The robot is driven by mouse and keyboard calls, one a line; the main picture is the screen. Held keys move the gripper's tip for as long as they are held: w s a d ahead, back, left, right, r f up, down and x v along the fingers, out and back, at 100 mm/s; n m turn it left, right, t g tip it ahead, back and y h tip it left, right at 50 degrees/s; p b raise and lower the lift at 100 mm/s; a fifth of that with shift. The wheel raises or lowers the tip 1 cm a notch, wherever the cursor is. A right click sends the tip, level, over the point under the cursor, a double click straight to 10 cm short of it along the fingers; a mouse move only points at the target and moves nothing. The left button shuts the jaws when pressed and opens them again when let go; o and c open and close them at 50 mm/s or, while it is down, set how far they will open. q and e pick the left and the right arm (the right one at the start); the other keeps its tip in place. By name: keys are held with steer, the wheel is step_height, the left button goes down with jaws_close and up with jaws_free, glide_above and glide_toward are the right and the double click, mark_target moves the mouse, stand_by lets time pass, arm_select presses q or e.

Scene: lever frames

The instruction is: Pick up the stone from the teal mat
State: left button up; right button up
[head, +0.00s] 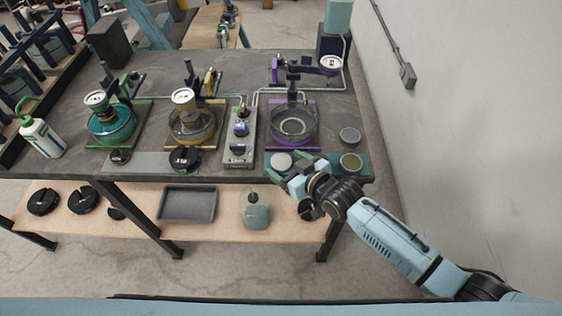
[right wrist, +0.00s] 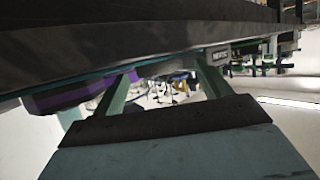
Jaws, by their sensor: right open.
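The teal mat (head: 325,158) lies at the front right edge of the dark table. A pale, round, flat-looking stone (head: 281,160) sits on its left part. My right gripper (head: 290,171) is open at the mat's front edge, just in front of and slightly right of the stone. Its fingers and wrist cover part of the mat. In the right wrist view the two green fingers (right wrist: 165,88) stand apart with nothing seen between them; the stone cannot be made out there. My left gripper is not in view.
A brass-coloured round dish (head: 350,162) sits on the mat's right part, with a grey dish (head: 349,135) behind it. A purple-framed glass bowl (head: 292,125) and a grey control box (head: 240,138) stand close by. A wall (head: 460,120) bounds the right; a lower shelf (head: 150,225) lies below.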

steer(key=shift+w+a, duration=0.15)
steer(key=shift+c, duration=0.5)
steer(key=c, duration=1)
